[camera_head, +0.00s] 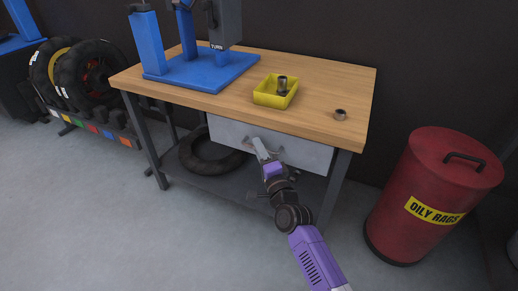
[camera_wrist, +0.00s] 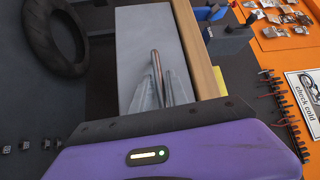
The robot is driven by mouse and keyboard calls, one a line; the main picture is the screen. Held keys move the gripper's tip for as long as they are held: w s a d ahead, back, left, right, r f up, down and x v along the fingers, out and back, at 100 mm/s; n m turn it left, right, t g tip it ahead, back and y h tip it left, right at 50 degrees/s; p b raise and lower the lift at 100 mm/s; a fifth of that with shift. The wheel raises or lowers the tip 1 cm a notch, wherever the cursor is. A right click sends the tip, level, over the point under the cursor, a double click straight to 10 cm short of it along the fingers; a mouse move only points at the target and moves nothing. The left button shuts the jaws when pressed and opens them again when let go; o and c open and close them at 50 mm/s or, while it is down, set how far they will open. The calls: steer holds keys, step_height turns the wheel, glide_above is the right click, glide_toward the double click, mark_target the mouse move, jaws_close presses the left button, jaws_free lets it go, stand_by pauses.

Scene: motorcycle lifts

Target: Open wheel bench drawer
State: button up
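The wheel bench (camera_head: 310,70) has a wooden top and a grey drawer (camera_head: 306,154) under it, whose front looks flush with the frame. In the wrist view the drawer front (camera_wrist: 150,32) is a pale grey panel with a thin metal bar handle (camera_wrist: 156,62). My gripper (camera_head: 259,145) is at the drawer front, left of its middle in the head view. In the wrist view my gripper (camera_wrist: 160,74) has its two fingers apart, one on each side of the handle. Firm contact with the handle is not visible. The handle is mostly hidden in the head view.
A blue press (camera_head: 205,70), a yellow bin (camera_head: 268,97) and a small metal ring (camera_head: 340,114) are on the bench top. A tyre (camera_head: 208,160) lies on the lower shelf. A red oily-rags can (camera_head: 425,195) stands right. The floor in front is clear.

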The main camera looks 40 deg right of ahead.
jaws_close()
stand_by(1.4)
